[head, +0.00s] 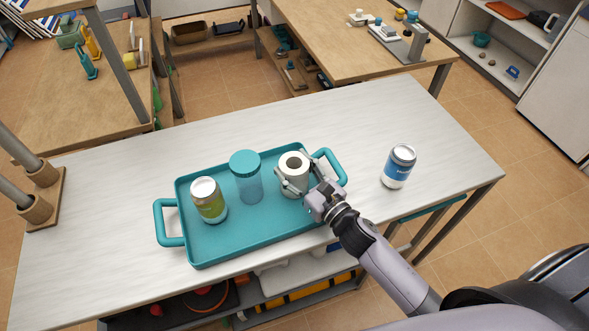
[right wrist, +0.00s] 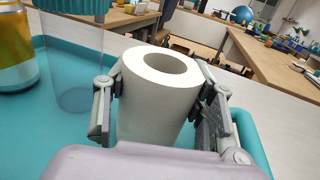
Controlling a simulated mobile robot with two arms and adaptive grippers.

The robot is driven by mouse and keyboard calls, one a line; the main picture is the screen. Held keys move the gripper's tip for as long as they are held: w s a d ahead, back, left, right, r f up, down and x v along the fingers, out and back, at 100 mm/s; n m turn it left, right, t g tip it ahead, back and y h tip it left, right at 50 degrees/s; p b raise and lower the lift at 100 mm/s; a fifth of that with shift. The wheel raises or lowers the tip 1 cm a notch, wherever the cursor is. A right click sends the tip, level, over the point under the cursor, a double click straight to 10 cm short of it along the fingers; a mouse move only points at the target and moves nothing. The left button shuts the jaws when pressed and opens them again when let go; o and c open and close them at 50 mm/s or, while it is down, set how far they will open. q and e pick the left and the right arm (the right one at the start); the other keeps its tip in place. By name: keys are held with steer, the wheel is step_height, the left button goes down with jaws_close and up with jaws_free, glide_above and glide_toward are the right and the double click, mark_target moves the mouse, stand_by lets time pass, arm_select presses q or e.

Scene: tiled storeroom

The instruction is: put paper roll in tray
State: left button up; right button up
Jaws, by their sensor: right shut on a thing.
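The white paper roll (head: 293,172) stands upright at the right end of the teal tray (head: 245,238). It also fills the middle of the right wrist view (right wrist: 158,105). My right gripper (head: 294,184) is shut on the roll, with one finger on each side of it in the right wrist view (right wrist: 160,110). The roll is over the tray floor; its bottom edge is hidden, so I cannot tell whether it touches. My left gripper is not in view.
A blue and white can (head: 398,167) stands on the pale table (head: 390,120) to the right of the tray. The tray has raised handles at both ends. The table behind the tray is clear.

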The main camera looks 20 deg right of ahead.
steer(key=shift+f, duration=0.15)
steer(key=o, duration=1.2)
steer(key=shift+r, duration=0.25)
steer(key=b+v, duration=0.1)
steer(key=v, duration=0.4)
steer(key=b+v, duration=0.1)
steer(key=v, duration=0.5)
steer(key=shift+f, duration=0.2)
steer(key=shift+s+d+r, duration=0.1)
steer(key=shift+s+d, duration=0.1)
steer(key=shift+s, duration=0.3)
